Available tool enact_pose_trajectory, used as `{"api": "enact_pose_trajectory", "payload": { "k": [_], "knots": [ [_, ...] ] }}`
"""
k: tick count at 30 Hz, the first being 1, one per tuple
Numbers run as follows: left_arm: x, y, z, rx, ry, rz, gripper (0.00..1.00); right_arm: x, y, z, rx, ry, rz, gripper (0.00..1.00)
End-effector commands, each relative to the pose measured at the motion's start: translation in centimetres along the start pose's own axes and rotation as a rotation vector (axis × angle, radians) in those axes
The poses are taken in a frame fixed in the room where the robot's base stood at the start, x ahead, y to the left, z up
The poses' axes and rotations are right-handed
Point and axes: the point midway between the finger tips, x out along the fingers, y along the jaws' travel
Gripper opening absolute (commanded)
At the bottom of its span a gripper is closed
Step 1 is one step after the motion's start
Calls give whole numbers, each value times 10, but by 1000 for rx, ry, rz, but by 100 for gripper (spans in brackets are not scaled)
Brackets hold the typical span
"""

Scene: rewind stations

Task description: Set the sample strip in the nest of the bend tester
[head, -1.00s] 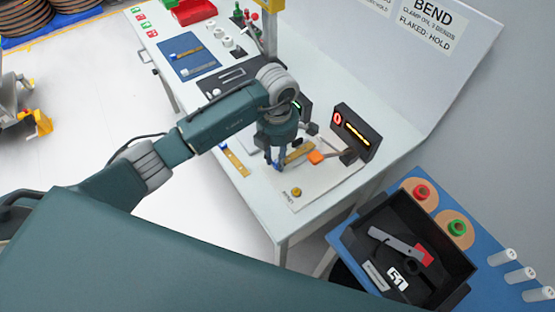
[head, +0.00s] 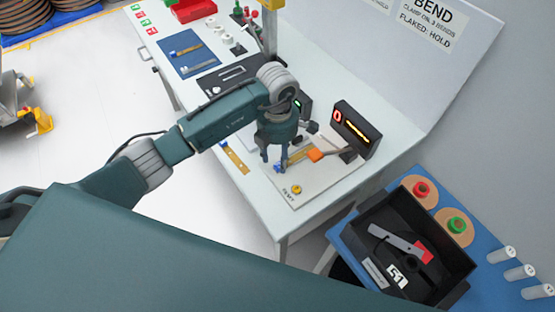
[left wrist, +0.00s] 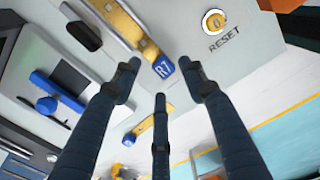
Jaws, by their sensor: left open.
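The sample strip (head: 299,154) is gold with a blue tagged end and lies across the bend tester (head: 320,172) on the bench. In the left wrist view the strip (left wrist: 122,24) runs to its blue R7 tag (left wrist: 163,67), along a pale block; whether it sits fully down in the nest cannot be told. My left gripper (head: 275,162) is open, its fingers pointing down around the blue end, apart from it; its fingers (left wrist: 160,82) also show spread in the wrist view. The orange-ended lever (head: 316,155) stands beside the strip. My right gripper is not in view.
A display (head: 354,130) with a red 0 stands behind the tester. A yellow RESET knob (head: 296,189) is near the front. Another yellowish strip (head: 235,160) lies left of the tester plate. A black bin (head: 455,290) stands on the blue side table at right.

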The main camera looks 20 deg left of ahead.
Motion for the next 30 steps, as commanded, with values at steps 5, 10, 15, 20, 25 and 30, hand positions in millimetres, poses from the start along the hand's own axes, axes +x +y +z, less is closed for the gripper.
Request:
{"api": "enact_pose_trajectory", "payload": {
  "k": [5,10,15,20,25,30],
  "knots": [
    [-36,2,2,2,-6,6,43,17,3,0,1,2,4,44],
    [-71,2,1,0,-3,6,43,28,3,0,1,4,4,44],
    [-93,1,0,0,-2,3,43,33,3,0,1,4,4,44],
    [-101,0,0,0,0,1,43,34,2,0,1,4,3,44],
    [-102,0,0,0,0,1,43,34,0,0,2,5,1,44],
    [-101,0,0,0,0,1,43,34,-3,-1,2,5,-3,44]
  ]
}}
